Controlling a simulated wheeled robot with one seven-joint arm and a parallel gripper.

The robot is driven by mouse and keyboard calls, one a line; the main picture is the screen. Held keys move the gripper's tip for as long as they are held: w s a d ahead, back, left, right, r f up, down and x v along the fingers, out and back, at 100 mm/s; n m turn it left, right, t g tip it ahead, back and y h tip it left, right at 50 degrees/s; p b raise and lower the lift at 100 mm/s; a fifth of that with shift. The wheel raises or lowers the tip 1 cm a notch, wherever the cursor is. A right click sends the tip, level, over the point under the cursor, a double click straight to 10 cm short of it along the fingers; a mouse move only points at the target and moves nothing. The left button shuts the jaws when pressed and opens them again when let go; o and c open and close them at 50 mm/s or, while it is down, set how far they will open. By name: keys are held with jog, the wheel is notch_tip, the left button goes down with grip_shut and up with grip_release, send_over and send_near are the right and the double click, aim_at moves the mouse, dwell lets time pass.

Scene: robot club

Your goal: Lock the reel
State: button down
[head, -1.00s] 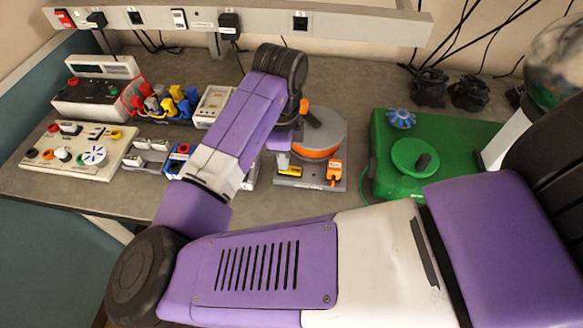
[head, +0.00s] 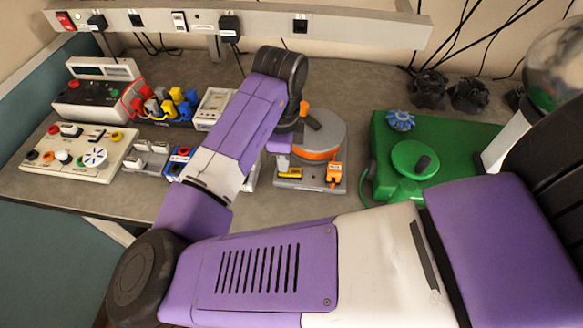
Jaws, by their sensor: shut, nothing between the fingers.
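The reel (head: 325,132) is a grey disc with an orange rim and a dark crank, on a grey base behind my wrist. A yellow piece (head: 290,174) lies at the base's front left, and an orange block (head: 333,172) stands at its front right. I cannot tell which one is the lock. My gripper (head: 283,160) is shut and empty, mostly hidden by my arm. It points down beside the reel's left side, just above the yellow piece. Whether it touches that piece is not clear.
A green case (head: 450,180) with a round lid stands to the right. On the left are a beige panel (head: 75,160), a control box (head: 97,98) and a holder with colored plugs (head: 165,106). A grey rail (head: 260,20) runs above the back. My forearm covers the table's front middle.

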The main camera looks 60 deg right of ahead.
notch_tip(320, 180, up, 6)
jog(key=p, duration=0.4)
dwell(0.7)
